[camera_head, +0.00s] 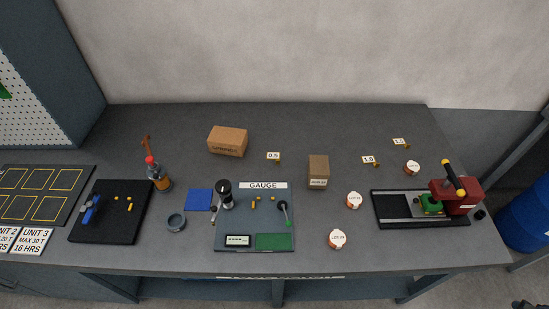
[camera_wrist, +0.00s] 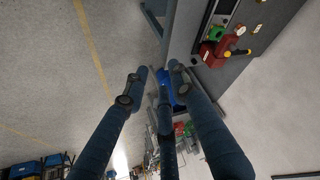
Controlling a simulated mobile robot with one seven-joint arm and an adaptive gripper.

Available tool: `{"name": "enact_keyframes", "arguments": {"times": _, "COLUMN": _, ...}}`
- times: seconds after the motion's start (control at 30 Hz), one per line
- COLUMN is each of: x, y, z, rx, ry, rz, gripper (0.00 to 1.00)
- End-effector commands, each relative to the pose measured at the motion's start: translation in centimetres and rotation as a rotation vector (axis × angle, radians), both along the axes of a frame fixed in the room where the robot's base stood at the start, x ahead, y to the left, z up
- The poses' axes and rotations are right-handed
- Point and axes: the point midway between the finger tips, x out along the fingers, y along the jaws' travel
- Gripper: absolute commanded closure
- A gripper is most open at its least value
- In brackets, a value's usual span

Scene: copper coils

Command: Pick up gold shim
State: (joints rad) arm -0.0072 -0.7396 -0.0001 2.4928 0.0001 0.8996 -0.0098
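Small gold pieces, which look like shims, lie beside number labels at the back of the grey table in the head view. One gold piece (camera_head: 277,161) is by the 0.5 label, another gold piece (camera_head: 377,164) by the middle-right label, and a third (camera_head: 407,146) by the far-right label. Other small gold bits lie on the black mat and the gauge board; I cannot tell whether they are shims. My gripper (camera_wrist: 157,72) shows only in the wrist view. Its dark blue fingers are spread apart and empty, over the floor and away from the gold pieces.
The gauge board (camera_head: 228,231) is mid-table, with a cardboard box (camera_head: 227,141) and a smaller box (camera_head: 318,172) behind it.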

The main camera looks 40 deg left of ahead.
Motion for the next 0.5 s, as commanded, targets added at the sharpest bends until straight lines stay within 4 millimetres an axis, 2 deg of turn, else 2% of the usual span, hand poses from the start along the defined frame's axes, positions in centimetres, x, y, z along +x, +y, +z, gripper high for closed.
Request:
{"name": "enact_keyframes", "arguments": {"times": 0.27, "x": 3.1, "y": 1.9, "z": 2.2, "rx": -0.033, "ry": 0.030, "rz": 0.120, "gripper": 0.74}}
{"name": "enact_keyframes", "arguments": {"times": 0.5, "x": 7.6, "y": 5.4, "z": 4.5, "rx": -0.083, "ry": 0.065, "rz": 0.298, "gripper": 0.74}}
